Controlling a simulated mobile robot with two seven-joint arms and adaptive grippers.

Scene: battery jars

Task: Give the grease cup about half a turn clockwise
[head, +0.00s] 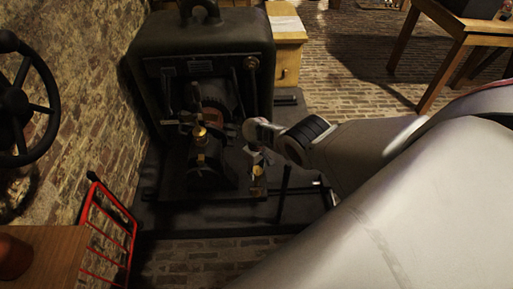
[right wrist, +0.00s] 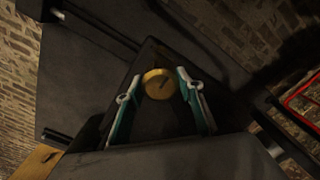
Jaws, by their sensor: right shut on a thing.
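The grease cup (right wrist: 158,84) is a round brass cap with a dark mark on its face. In the right wrist view it sits between the two fingers of my right gripper (right wrist: 157,88), which is shut on it. In the head view my right gripper (head: 257,158) reaches in from the right, beside the dark machine. A small brass part (head: 258,174) shows just below the fingers there; it is small and dim. My left gripper is not in view.
The dark machine (head: 200,40) stands against a brick wall on a dark base. A second brass fitting (head: 200,134) tops its nearer bearing. A black handwheel (head: 15,100) and a red rail (head: 108,225) are at the left. A wooden table (head: 470,30) stands back right.

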